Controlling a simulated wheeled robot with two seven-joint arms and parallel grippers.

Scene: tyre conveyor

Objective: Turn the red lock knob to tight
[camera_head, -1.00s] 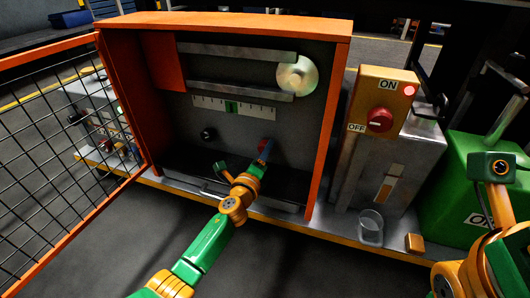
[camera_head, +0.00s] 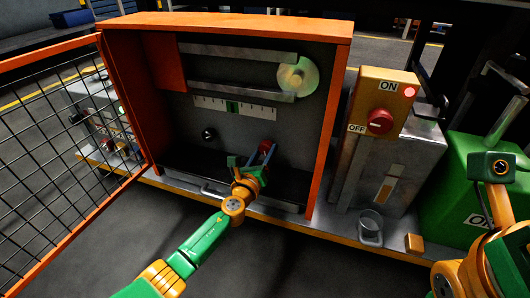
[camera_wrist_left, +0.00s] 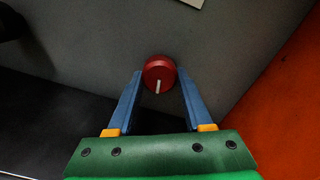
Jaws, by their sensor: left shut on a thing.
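The red lock knob (camera_head: 266,143) is low on the grey back panel inside the orange cabinet (camera_head: 322,125). In the left wrist view the knob (camera_wrist_left: 159,70) is round, and its white mark points down. My left gripper (camera_head: 264,152) has its two blue fingers on either side of the knob, shut on it. In the left wrist view the left gripper's fingertips (camera_wrist_left: 160,76) reach both edges of the knob. The fingers partly hide the knob in the head view. My right arm shows at the right edge, but its gripper fingers do not.
A black knob (camera_head: 208,134) sits left of the red one, below a scale with a green band (camera_head: 233,107). The open mesh door (camera_head: 55,160) is at left. An ON/OFF box (camera_head: 388,95), a glass (camera_head: 370,228) and an orange block (camera_head: 414,243) are at right.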

